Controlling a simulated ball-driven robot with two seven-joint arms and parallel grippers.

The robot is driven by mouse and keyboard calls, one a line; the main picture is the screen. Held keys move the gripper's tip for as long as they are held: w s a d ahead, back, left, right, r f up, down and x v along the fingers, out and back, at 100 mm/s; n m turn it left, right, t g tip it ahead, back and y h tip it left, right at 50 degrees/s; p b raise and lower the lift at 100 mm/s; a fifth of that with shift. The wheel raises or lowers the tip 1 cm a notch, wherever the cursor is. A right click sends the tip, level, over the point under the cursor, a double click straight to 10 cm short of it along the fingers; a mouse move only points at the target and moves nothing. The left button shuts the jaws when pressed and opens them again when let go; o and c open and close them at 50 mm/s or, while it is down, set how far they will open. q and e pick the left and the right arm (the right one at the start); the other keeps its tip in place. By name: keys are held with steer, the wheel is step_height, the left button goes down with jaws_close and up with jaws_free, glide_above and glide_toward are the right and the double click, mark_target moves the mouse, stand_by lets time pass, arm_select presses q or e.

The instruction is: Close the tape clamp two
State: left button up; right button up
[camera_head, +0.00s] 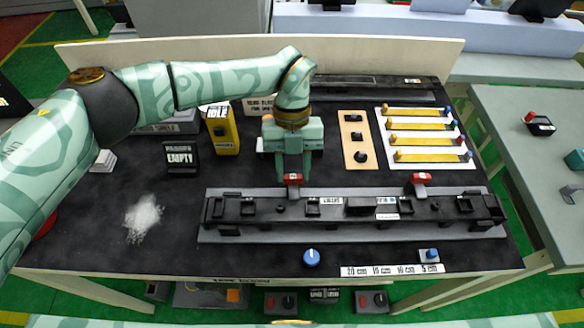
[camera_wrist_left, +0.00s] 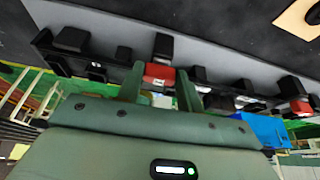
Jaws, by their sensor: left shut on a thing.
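Two clamps with red handles sit along the rear edge of the long black trim fixture (camera_head: 340,232). I see no number on either, so I cannot tell which is clamp two. My left gripper (camera_head: 293,177) points down at the left-hand red clamp handle (camera_head: 293,180), with a finger on each side, and is shut on it. In the left wrist view that red handle (camera_wrist_left: 159,74) lies between the two green fingers. The other red clamp handle (camera_head: 420,180) stands free to the right; it also shows in the wrist view (camera_wrist_left: 301,107). My right gripper is not in view.
A yellow IDLE box (camera_head: 221,132) and a black EMPTY sign (camera_head: 182,157) stand to the left. A white pile (camera_head: 143,217) lies at the front left. A blue knob (camera_head: 312,257) is in front of the fixture. Yellow strips (camera_head: 415,126) lie at the back right.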

arm_select(q)
steer(key=shift+m, duration=0.3)
stand_by(0.4)
steer(key=o, duration=1)
steer(key=v, duration=1.6)
steer(key=shift+d+r+b, duration=0.2)
steer(key=shift+d+b, duration=0.05)
steer(key=shift+b, duration=0.05)
steer(key=shift+f, duration=0.1)
